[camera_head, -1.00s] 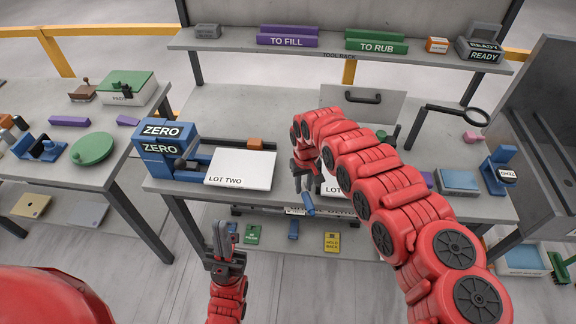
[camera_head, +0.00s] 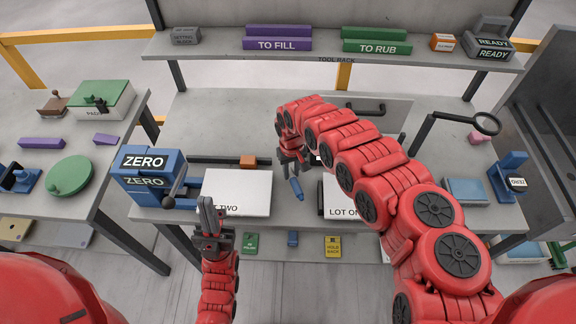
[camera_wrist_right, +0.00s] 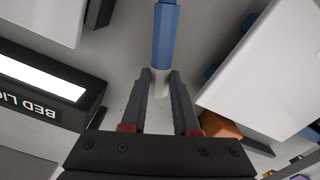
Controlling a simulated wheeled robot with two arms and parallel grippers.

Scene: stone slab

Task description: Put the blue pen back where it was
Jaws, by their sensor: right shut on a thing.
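The blue pen (camera_head: 296,188) hangs from my right gripper (camera_head: 291,160), above the table between the two white lot boards. In the right wrist view the pen (camera_wrist_right: 166,38) points away from the fingers, and its pale end sits between the fingertips of the right gripper (camera_wrist_right: 158,88), which is shut on it. My left gripper (camera_head: 209,204) is in front of the table edge, pointing up, with its fingers close together; whether they touch is unclear. No object shows in it.
The lot two board (camera_head: 238,192) and lot one board (camera_head: 345,196) lie on the table. The blue ZERO device (camera_head: 150,180) stands left, an orange block (camera_head: 248,162) behind. Green (camera_head: 250,243), blue (camera_head: 293,238) and yellow (camera_head: 333,245) items show below the front edge. A magnifier (camera_head: 486,123) stands right.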

